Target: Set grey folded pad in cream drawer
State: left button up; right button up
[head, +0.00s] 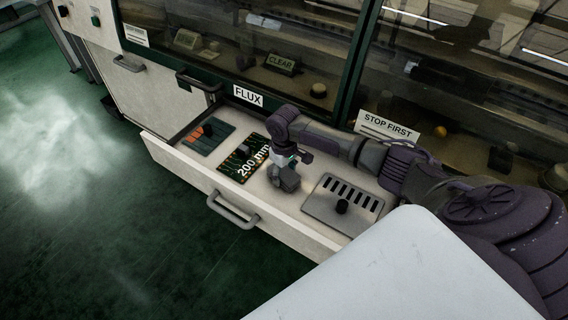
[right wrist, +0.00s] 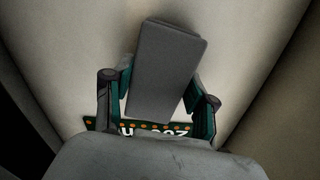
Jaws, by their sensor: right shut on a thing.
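The cream drawer (head: 290,231) is pulled open below the glazed machine front. My right gripper (head: 283,161) reaches down over it from the right, and in the right wrist view (right wrist: 158,100) its two fingers close on the sides of the grey folded pad (right wrist: 163,62). The pad, a plain grey block, also shows below the gripper in the head view (head: 288,181). It is over the drawer's middle, between the "200 mm" board (head: 240,165) and the slotted grey plate (head: 325,206). I cannot tell whether it touches the drawer floor. My left gripper is not in view.
A blue-grey panel with orange (head: 207,136) lies at the drawer's left end. A grey handle (head: 232,211) sticks out from the drawer front. Bare drawer floor shows around the pad. The green floor in front looks clear.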

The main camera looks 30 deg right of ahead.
aim_at(284, 172)
jog(key=shift+f, duration=0.55)
dwell(0.5)
jog(key=o, duration=1.1)
jog(key=shift+r, duration=0.1)
notch_tip(284, 172, up, 12)
jog(key=shift+f, duration=0.1)
